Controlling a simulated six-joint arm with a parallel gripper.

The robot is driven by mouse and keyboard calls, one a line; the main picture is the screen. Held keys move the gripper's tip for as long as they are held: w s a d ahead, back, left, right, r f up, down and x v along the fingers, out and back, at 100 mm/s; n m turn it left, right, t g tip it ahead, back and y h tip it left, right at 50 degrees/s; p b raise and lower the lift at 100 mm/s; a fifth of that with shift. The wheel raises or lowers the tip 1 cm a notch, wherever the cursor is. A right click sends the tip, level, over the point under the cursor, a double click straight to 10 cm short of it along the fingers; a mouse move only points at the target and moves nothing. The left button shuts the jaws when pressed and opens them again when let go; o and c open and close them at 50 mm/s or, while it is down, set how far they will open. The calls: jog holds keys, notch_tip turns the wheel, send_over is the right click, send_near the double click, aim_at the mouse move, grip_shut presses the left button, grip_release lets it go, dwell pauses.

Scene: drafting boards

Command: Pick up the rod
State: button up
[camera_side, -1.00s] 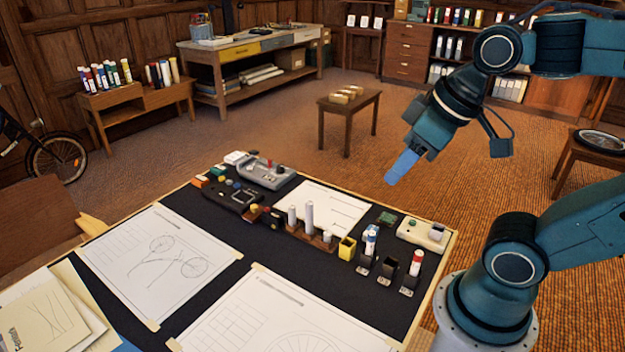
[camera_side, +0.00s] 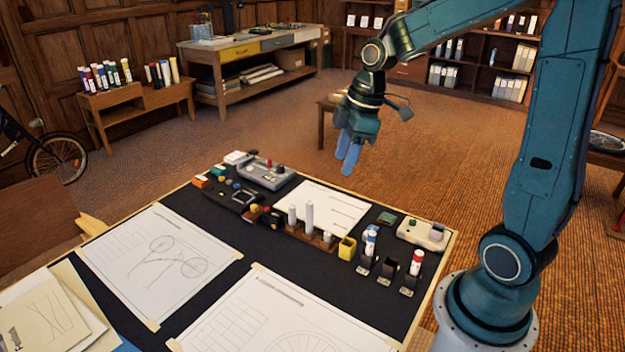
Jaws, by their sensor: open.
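Three pale upright rods stand in a dark wooden block (camera_side: 304,236) near the middle of the board. The tallest rod (camera_side: 309,215) is in the middle, a shorter rod (camera_side: 292,216) is to its left and a very short one (camera_side: 326,237) to its right. I cannot tell which one is the task's rod. My gripper (camera_side: 347,163) points down with two blue fingers, open and empty. It hangs in the air, above and to the right of the rods in the picture, touching nothing.
A yellow cup (camera_side: 347,248) stands right of the block. Dark holders with a red-and-white tube (camera_side: 416,262) and a blue-and-white tube (camera_side: 370,242) are farther right. A grey control box (camera_side: 265,173) and a beige box (camera_side: 423,233) sit at the edges. Drawing sheets (camera_side: 160,255) cover the front.

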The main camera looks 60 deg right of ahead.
jog(key=w+d+f+n+y, duration=0.1)
jog(key=w+d+f+n, duration=0.1)
jog(key=d+f, duration=0.3)
jog(key=w+d+f+n+g+y, duration=0.1)
jog(key=w+d+f+n, duration=0.1)
jog(key=d+f, duration=0.3)
notch_tip(320, 180, down, 5)
jog(key=shift+w+d+r+n+y, duration=0.15)
jog(key=shift+w+d+n+y, duration=0.2)
jog(key=shift+n, duration=0.45)
send_over(328, 233)
jog(key=d, duration=0.3)
notch_tip(328, 233, down, 8)
jog(key=shift+s+a, duration=0.25)
jog(key=shift+s, duration=0.2)
jog(key=shift+x, duration=2.55)
jog(key=shift+c, duration=0.5)
grip_shut()
